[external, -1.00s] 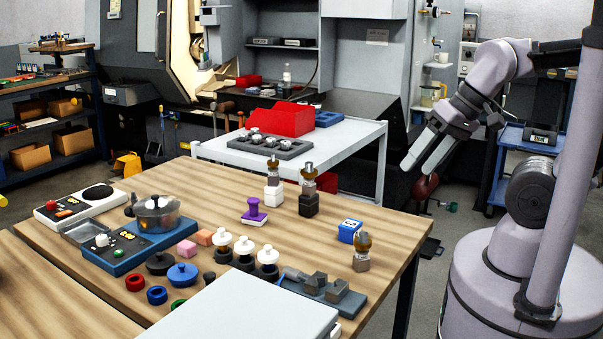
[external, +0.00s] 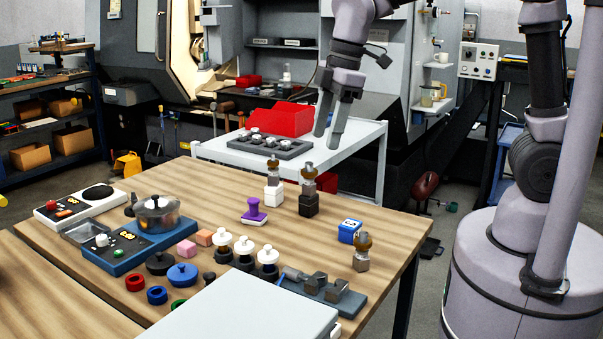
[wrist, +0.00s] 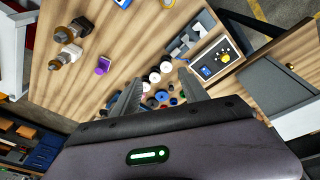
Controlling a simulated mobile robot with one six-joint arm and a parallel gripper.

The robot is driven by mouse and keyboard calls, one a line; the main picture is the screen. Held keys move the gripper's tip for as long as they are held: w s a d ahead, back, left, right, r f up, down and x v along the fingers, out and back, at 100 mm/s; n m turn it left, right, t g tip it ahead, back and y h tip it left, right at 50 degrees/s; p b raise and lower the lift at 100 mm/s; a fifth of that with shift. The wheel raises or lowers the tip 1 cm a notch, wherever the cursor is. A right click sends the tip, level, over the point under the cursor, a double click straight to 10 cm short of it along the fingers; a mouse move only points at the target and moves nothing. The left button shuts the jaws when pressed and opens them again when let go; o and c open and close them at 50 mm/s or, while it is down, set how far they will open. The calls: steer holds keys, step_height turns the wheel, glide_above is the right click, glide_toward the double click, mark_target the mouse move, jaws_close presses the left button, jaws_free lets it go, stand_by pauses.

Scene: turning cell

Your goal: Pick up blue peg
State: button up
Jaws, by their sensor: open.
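No plainly peg-shaped blue thing shows. A blue knobbed disc (external: 182,274) stands on the wooden table, right of a black knobbed disc (external: 160,263). A blue ring (external: 157,295) lies in front of it. A blue block (external: 349,230) sits near the table's right edge. My gripper (external: 328,130) is open and empty, fingers down, high near the grey-white side table and well away from these. In the wrist view a small blue piece (wrist: 162,96) shows between the fingers; I cannot tell which one it is.
White-topped pegs (external: 245,250) stand right of the blue disc. A purple piece (external: 254,211), two metal-topped holders (external: 308,190) and a pot (external: 157,214) also stand on the table. A red bin (external: 290,119) is on the side table. The table's far right is mostly clear.

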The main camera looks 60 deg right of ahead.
steer(key=w+a+f+n+g+h+p, duration=0.1)
steer(key=w+a+f+n+g+p, duration=0.1)
steer(key=w+a+f+n, duration=0.55)
steer(key=n+b, duration=0.3)
steer(key=b, duration=0.2)
glide_above(267, 246)
steer(key=shift+m, duration=0.25)
steer(key=f, duration=1.1)
steer(key=shift+s+a+f, duration=0.1)
steer(key=shift+s+f, duration=0.1)
step_height(267, 246, down, 6)
steer(key=shift+w+f+b, duration=0.1)
steer(key=shift+w+b, duration=0.05)
steer(key=shift+b, duration=1)
steer(key=shift+r, duration=0.2)
steer(key=shift+c, duration=0.6)
jaws_close()
